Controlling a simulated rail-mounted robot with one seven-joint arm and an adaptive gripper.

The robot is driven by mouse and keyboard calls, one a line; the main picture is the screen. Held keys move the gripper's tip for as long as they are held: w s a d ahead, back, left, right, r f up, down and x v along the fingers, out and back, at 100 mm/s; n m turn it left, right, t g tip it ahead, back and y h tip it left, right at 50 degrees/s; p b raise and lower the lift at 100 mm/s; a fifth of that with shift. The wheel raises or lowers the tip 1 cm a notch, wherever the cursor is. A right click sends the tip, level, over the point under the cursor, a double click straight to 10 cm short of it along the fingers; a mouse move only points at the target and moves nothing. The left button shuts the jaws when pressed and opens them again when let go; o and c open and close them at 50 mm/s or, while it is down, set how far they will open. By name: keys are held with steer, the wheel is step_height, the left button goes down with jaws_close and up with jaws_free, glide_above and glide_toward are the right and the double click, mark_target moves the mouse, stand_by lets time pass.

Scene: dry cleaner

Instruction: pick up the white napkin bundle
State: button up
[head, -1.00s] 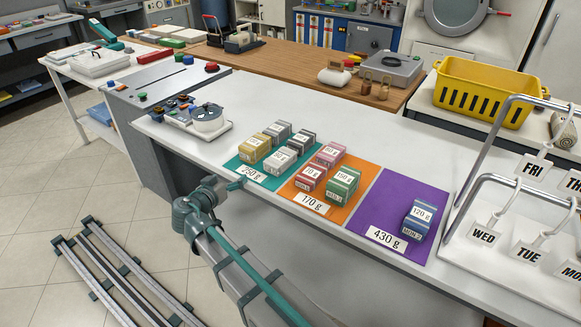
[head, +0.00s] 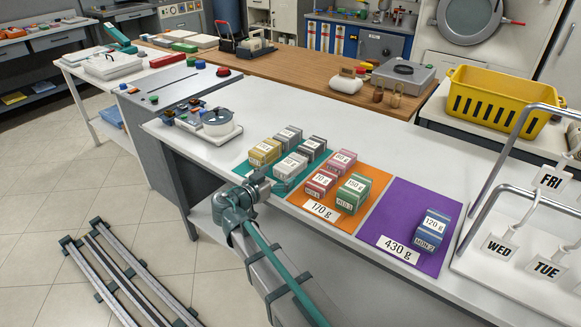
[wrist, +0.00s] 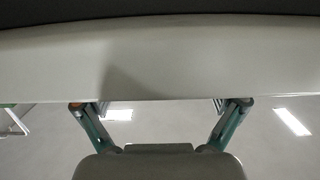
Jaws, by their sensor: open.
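A pale, whitish bundle with a paper label (head: 290,167) sits at the front of the teal mat (head: 243,168) on the white counter, beside a yellow bundle (head: 265,152). Grey (head: 288,138) and dark grey (head: 313,148) bundles sit behind it. My gripper (head: 266,186) is at the counter's front edge, just in front of the pale bundle; its fingers are hard to make out in the head view. No bundle is recognisable there.
The orange mat (head: 340,219) holds pink, red and green bundles. The purple mat (head: 393,207) holds one blue bundle (head: 432,223). A metal rack with day tags (head: 497,247) stands at the right, a scale-like device (head: 215,121) at the left. The counter behind the mats is clear.

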mark_target(287, 169)
steer(key=x, duration=0.4)
steer(key=shift+w+d+f+p, duration=0.1)
steer(key=shift+d+p, duration=0.1)
steer(key=shift+p, duration=0.1)
steer(key=shift+c, duration=0.3)
steer(key=c, duration=1.2)
steer(key=shift+r, duration=0.2)
